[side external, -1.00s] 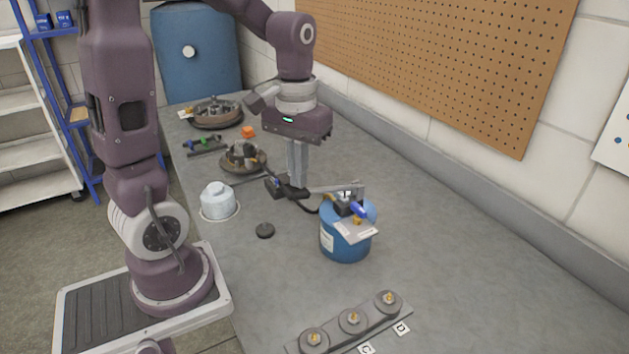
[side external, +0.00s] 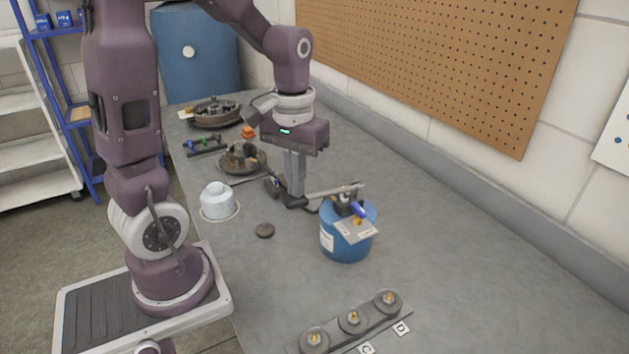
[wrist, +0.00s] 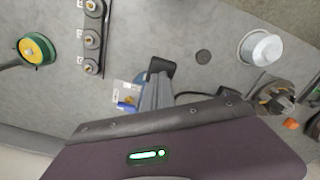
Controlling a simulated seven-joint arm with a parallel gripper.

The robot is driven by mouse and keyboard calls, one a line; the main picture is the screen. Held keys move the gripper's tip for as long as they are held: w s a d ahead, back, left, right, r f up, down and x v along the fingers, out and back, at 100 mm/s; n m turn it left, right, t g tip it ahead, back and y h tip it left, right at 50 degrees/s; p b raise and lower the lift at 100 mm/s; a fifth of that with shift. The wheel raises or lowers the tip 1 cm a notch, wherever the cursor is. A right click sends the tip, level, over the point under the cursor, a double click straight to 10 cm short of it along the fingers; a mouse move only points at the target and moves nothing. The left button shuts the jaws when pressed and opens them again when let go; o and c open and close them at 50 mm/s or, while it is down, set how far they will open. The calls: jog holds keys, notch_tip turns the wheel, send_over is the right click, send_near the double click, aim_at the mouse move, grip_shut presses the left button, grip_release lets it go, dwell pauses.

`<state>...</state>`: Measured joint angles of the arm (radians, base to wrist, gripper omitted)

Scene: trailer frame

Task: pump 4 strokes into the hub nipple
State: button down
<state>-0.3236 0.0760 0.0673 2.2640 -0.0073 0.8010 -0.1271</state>
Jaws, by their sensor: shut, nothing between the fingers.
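The blue grease pump bucket (side external: 347,243) stands upright on the bench, with a grey lever (side external: 335,191) reaching left from its top toward my gripper. My gripper (side external: 296,203) is shut and points down at the lever's left end; whether it touches the lever I cannot tell. In the wrist view its fingers (wrist: 160,70) partly cover the bucket. A dark hose (wrist: 200,94) runs from near the bucket toward the hub (wrist: 275,96). The hub (side external: 241,157) sits on a round brown base left of my gripper. The hub's nipple and the hose's connection are too small to make out.
A rail with several nipples (side external: 352,322) lies at the front. A dark disc (side external: 265,230) and a pale blue-white pot (side external: 217,201) stand left of the bucket. A drum (side external: 215,112) and small orange part (side external: 248,132) lie farther back. The bench right of the bucket is clear.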

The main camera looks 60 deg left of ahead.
aim_at(295, 201)
jog(key=shift+f, duration=0.1)
jog(key=shift+s+f, duration=0.2)
jog(key=shift+f, duration=1.85)
jog(key=shift+w+r, duration=0.15)
jog(key=shift+r, duration=0.95)
jog(key=shift+w+r, duration=0.2)
jog(key=shift+r, duration=0.85)
jog(key=shift+w+r, duration=0.15)
jog(key=shift+r, duration=0.95)
jog(key=shift+s+f, duration=0.2)
jog(key=shift+f, duration=0.4)
jog(key=shift+s+f, duration=0.15)
jog(key=shift+f, duration=0.45)
